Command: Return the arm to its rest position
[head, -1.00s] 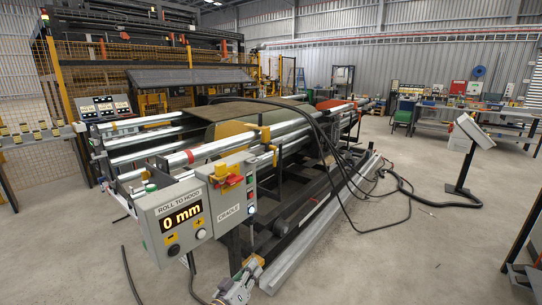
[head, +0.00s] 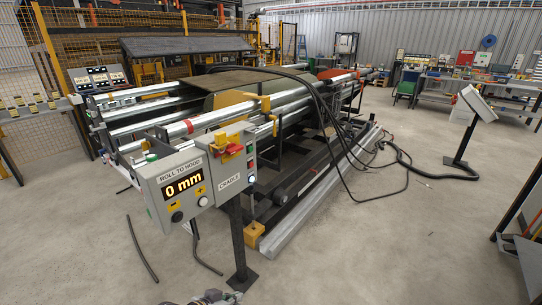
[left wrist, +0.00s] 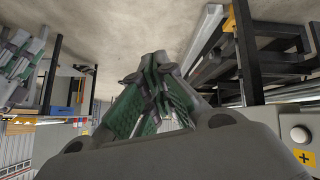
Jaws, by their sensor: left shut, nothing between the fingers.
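In the head view, only the top of my left gripper or wrist (head: 212,298) shows at the bottom edge, below the control box and apart from it. In the left wrist view, the green-padded fingers of my left gripper (left wrist: 158,95) are together with nothing between them. The grey control box (head: 180,185) reads "ROLL TO HOOD 0 mm" and has a black minus knob and a white plus button. Its plus label and white button (left wrist: 300,134) show at the right edge of the left wrist view. My right gripper is in neither view.
The roller machine (head: 215,125) with its cradle panel (head: 231,180) fills the middle. A post with a base plate (head: 240,275) stands under the box. Black hoses (head: 408,180) trail right to a pedestal console (head: 475,105).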

